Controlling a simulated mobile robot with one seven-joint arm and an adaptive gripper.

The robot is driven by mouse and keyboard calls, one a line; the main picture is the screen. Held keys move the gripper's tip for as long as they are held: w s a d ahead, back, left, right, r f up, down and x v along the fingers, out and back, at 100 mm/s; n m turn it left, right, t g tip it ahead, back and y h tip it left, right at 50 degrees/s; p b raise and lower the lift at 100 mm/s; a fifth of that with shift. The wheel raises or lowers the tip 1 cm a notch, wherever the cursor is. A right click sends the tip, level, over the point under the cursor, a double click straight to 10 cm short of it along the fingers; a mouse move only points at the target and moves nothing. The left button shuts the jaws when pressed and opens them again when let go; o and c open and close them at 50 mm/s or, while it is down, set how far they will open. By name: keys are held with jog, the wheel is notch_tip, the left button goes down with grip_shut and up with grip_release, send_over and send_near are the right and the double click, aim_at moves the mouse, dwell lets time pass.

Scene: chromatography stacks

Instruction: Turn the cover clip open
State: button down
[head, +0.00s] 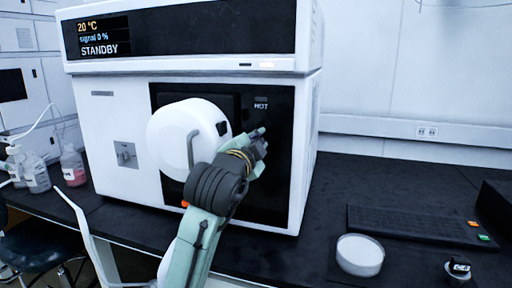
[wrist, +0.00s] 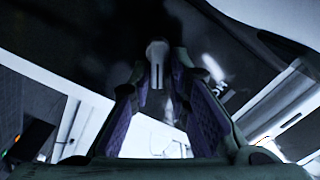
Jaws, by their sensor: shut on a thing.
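My gripper (head: 262,142) is at the black front panel of the white instrument, just right of the round white cover (head: 180,128) and below the HOT label. The wrist view shows both fingers of my gripper (wrist: 158,86) closed in on a small pale piece with a rounded head, which appears to be the cover clip (wrist: 157,49). The clip stands out against the dark panel, and its lower part lies between the fingertips. In the head view my gripper hides the clip, so its turn angle cannot be told there.
The instrument (head: 118,160) reads STANDBY and 20 °C. The cover carries a looped handle (head: 191,150), close to my arm. Bottles (head: 72,165) stand at the left. A white round dish (head: 360,254) and a dark keyboard-like slab (head: 405,228) lie on the black bench at the right.

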jog(key=shift+d+f+m+b, duration=0.1)
jog(key=shift+f+m+b, duration=0.25)
jog(key=shift+m, duration=0.7)
jog(key=shift+d+f+m+b, duration=0.15)
jog(key=shift+m+b, duration=0.4)
jog(key=shift+m, duration=0.55)
jog(key=shift+d+f+m+b, duration=0.1)
jog(key=shift+f+m+b, duration=0.25)
jog(key=shift+m, duration=0.7)
jog(key=shift+a+r, duration=0.1)
jog(key=c, duration=1.7)
grip_release()
jog(key=shift+r, duration=0.1)
jog(key=shift+s+a+r, duration=0.1)
